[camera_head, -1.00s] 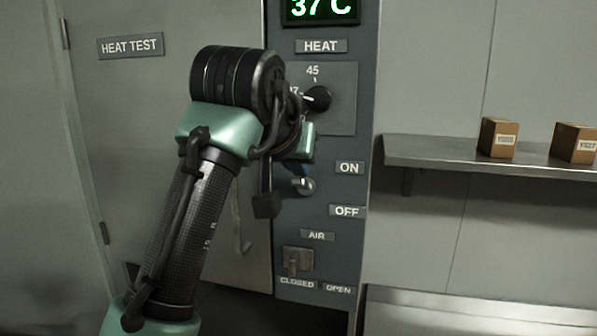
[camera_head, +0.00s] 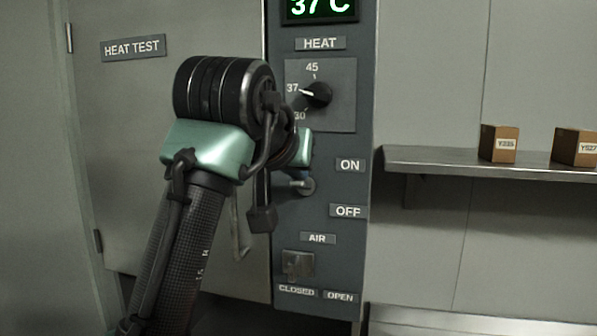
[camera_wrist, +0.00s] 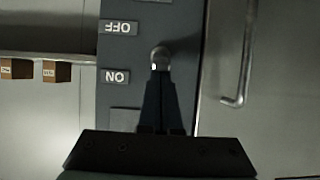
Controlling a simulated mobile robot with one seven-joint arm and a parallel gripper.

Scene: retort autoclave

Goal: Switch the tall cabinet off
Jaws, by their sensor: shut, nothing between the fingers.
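The tall cabinet (camera_head: 165,150) has a dark control panel (camera_head: 345,255) with a switch (camera_head: 306,187) beside the ON label (camera_head: 350,165) and the OFF label (camera_head: 348,211). In the head view my arm partly covers the switch, so I cannot tell its setting. The wrist view is upside down and shows the round switch end (camera_wrist: 161,54) between the OFF label (camera_wrist: 118,27) and the ON label (camera_wrist: 116,76). My gripper (camera_wrist: 160,76) is shut and empty, its tips right at the switch end from the ON side. I cannot tell whether they touch.
The heat dial (camera_head: 318,94) points to 37, above the switch. The air valve (camera_head: 298,265) sits below. A door handle (camera_wrist: 240,70) stands out beside the panel. A shelf (camera_head: 480,163) with two small boxes (camera_head: 499,144) is to the right.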

